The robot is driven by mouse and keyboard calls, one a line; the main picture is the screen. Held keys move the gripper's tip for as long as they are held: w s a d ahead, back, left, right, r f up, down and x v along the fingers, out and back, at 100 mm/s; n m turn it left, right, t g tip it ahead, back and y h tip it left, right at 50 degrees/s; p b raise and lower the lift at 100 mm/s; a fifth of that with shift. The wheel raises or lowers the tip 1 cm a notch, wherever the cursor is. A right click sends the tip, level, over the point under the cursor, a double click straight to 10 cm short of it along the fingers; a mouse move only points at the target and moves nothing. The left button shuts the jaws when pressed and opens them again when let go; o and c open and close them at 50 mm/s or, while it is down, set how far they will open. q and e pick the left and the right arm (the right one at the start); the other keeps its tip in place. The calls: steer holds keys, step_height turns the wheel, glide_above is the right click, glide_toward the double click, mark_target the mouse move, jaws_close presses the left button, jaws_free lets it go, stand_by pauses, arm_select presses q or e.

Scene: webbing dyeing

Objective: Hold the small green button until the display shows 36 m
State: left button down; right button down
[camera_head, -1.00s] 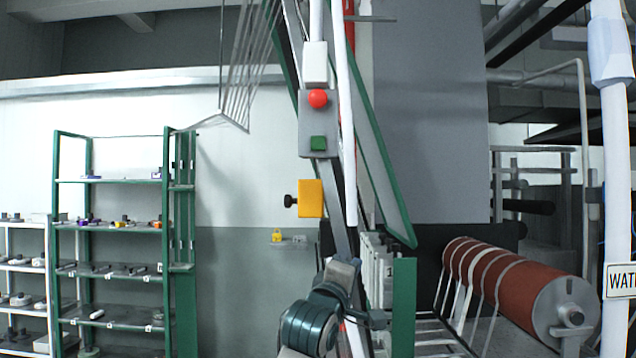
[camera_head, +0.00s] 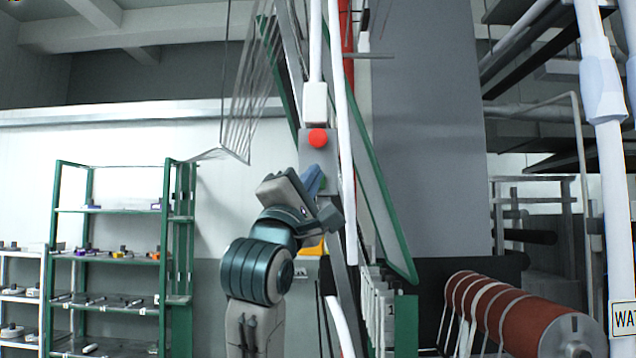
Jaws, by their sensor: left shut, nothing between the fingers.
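The grey control box (camera_head: 306,150) hangs on the machine frame with a round red button (camera_head: 318,138) on its upper part. The small green button lies lower on this box and is almost wholly hidden by my left gripper (camera_head: 313,180). My left gripper is shut and empty, with its blue fingertips right at the button's place. I cannot tell whether the fingertips touch or press it. No display reading 36 m can be made out. My right gripper is not in view.
A yellow box (camera_head: 312,249) below the control box is mostly covered by my left arm. White pipes and a green-edged frame (camera_head: 383,200) stand close on the right. Farther right is a red-brown roller (camera_head: 505,310) with pale webbing. Green shelves (camera_head: 110,211) stand at the left.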

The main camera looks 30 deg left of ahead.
arm_select(q)
steer(key=shift+w, duration=0.1)
steer(key=w+a, duration=0.4)
steer(key=w, duration=0.3)
steer(key=shift+w+a, duration=0.2)
steer(key=shift+a, duration=0.15)
steer(key=shift+w, duration=0.1)
stand_by(1.9)
steer(key=shift+w+a, duration=0.2)
steer(key=shift+w, duration=0.05)
